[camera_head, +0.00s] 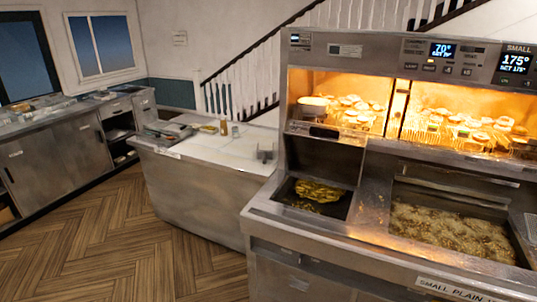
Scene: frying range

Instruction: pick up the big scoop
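I cannot make out a big scoop for certain. A small grey metal object (265,152) stands on the white counter, left of the range, too small to tell what it is. Yellow fried food (318,192) lies in the dark well at the left of the frying range (255,213). Neither of my grippers is in view.
The fryer vat (450,232) holds bubbling oil at the right. Lit cabinets (350,112) above hold fried food. The counter (200,150) carries bottles and trays at its back left. A steel cabinet row (60,155) lines the left wall. The wooden floor (110,235) between is clear.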

